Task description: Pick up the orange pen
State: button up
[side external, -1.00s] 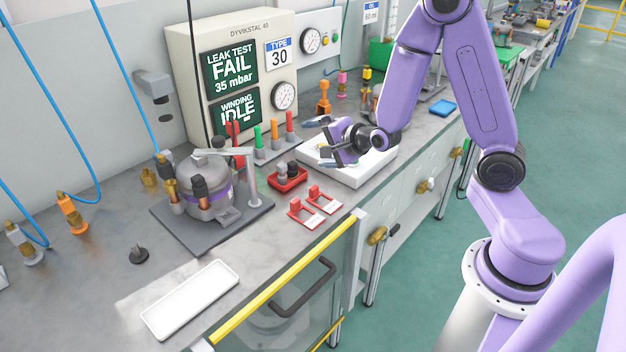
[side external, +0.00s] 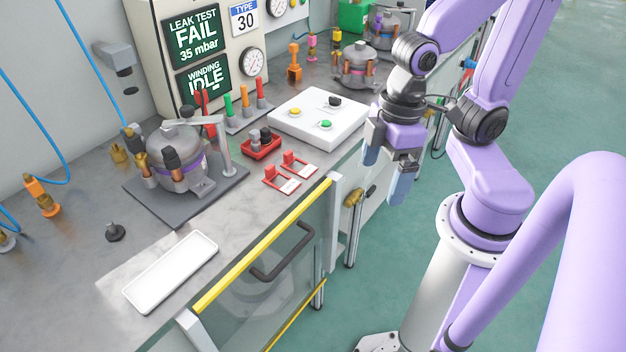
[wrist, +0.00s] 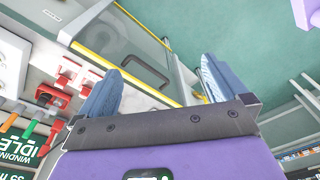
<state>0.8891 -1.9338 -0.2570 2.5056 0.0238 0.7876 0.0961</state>
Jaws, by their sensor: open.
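The orange pen (side external: 245,99) stands upright in a small grey holder on the bench, between a green pen (side external: 228,108) and a red one (side external: 260,91). In the wrist view the orange pen (wrist: 29,130) shows at the lower left, well outside my fingers. My gripper (side external: 388,168) is open and empty. It points down in front of the bench's front edge, right of the white button box and well away from the pens. Its two blue fingers (wrist: 158,82) are spread apart in the wrist view, with nothing between them but the cabinet and floor behind.
A white button box (side external: 318,120) lies between the pen holder and my gripper. A red tray (side external: 262,146), two red tags (side external: 290,170) and a compressor (side external: 180,160) stand nearby. The test panel (side external: 205,50) rises behind the pens. A white tray (side external: 172,270) lies at the front.

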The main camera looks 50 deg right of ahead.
jog(key=shift+s+d+r+n, duration=0.25)
jog(key=shift+s+d+n, duration=0.2)
jog(key=shift+s+n, duration=0.2)
jog(key=shift+s+d+r+n+h, duration=0.15)
jog(key=shift+d+n+h, duration=0.1)
jog(key=shift+h, duration=0.15)
jog(key=c, duration=0.4)
jog(key=shift+s+d, duration=0.1)
jog(key=c, duration=0.5)
jog(key=shift+c, duration=0.2)
